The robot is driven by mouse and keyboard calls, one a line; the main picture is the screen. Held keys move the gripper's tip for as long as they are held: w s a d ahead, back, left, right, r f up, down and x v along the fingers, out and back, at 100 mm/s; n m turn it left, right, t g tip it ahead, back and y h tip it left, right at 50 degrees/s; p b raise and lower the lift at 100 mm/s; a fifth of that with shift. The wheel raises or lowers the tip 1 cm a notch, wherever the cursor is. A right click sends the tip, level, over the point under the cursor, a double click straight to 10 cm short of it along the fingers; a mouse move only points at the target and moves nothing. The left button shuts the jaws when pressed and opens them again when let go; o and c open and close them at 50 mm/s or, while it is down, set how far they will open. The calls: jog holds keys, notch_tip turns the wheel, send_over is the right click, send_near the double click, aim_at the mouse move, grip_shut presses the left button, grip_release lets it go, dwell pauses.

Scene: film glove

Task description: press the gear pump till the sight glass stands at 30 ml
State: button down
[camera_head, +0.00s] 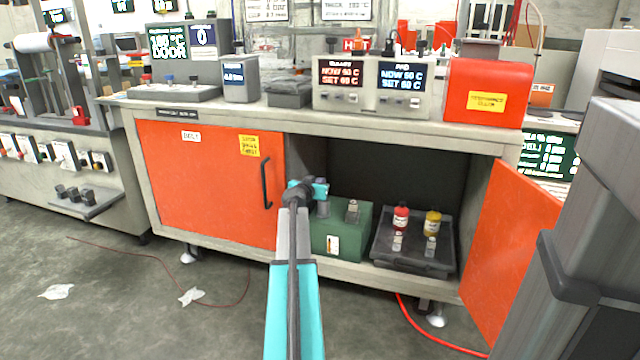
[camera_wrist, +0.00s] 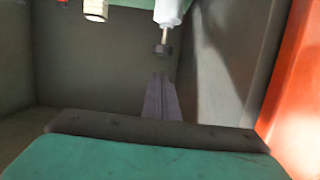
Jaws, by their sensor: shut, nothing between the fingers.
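A green box-shaped unit (camera_head: 342,235) stands on the cabinet floor, with grey fittings on top and a white label on its front; I take it for the gear pump but cannot be sure. My arm reaches into the cabinet opening at its left side. In the wrist view, my gripper (camera_wrist: 160,82) is shut and empty. Its tips point at a black knob (camera_wrist: 164,50) under a pale cylinder, with a small gap in the picture; contact cannot be told. No sight glass or level can be made out.
The left orange door (camera_head: 205,185) is closed; the right orange door (camera_head: 510,250) is open. The counter (camera_head: 290,118) overhangs the opening.

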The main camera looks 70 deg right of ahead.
jog(key=p+v, duration=0.1)
jog(key=v, duration=0.6)
jog(key=shift+a+r+p, duration=0.15)
jog(key=shift+a+p, duration=0.2)
dwell(0.4)
